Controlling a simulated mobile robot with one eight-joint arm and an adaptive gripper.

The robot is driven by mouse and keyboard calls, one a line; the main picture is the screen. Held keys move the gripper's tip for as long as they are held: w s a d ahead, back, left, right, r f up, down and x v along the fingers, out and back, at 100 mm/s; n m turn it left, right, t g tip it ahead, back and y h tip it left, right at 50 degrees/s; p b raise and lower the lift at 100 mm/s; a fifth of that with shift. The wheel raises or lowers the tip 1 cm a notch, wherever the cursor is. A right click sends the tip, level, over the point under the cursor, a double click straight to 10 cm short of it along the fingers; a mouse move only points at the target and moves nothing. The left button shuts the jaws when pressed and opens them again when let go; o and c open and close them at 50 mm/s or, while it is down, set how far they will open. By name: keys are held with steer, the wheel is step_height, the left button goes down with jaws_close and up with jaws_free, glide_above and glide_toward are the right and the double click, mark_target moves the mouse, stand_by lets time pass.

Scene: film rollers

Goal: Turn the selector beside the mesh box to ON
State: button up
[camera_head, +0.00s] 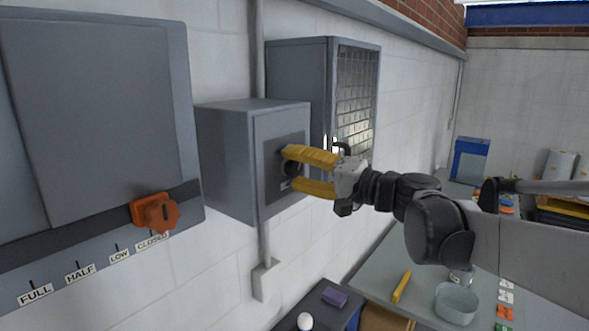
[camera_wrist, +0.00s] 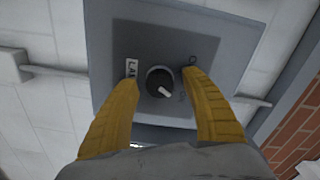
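The selector is a round black knob with a white pointer, seen in the wrist view (camera_wrist: 158,80) on the dark plate of a grey wall box (camera_head: 228,160). Its pointer slants toward the lower right of that view. A label starting "LA" (camera_wrist: 131,68) lies left of the knob; faint marks on the right are partly hidden by a finger. The mesh box (camera_head: 300,80) is mounted just behind the selector box. My gripper (camera_wrist: 160,78) has its yellow fingers on either side of the knob, with a visible gap on both sides.
A grey cabinet (camera_head: 95,120) with an orange handle (camera_head: 155,212) and labels FULL, HALF, LOW and CLOSED is at the left. A conduit (camera_head: 264,245) runs below the selector box.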

steer(key=v, duration=1.2)
steer(key=s+a+f+n+g+h+b, duration=0.1)
steer(key=s+f+g+h+b, duration=0.15)
steer(key=s+f+b, duration=0.85)
steer(key=w+a+f+g+h+b, duration=0.1)
steer(key=w+f+h+b, duration=0.3)
steer(key=f, duration=1.6)
steer(key=s+d+f+h+b, duration=0.2)
steer(key=f+b, duration=0.4)
steer(key=f, duration=0.4)
steer(key=s+d+f+n+h+b, duration=0.1)
steer(key=s+d+f+h+b, duration=0.2)
steer(key=f, duration=0.7)
steer(key=s+d+f+n+h+b, duration=0.1)
steer(key=s+d+f+h+b, duration=0.1)
steer(key=s+d+f+b, duration=0.3)
step_height(320, 180, down, 5)
steer(key=s+b, duration=0.3)
steer(key=b, duration=0.2)
steer(key=shift+d+h+b, duration=0.25)
steer(key=shift+h+b, duration=0.1)
steer(key=shift+b, duration=0.05)
steer(key=shift+f, duration=0.1)
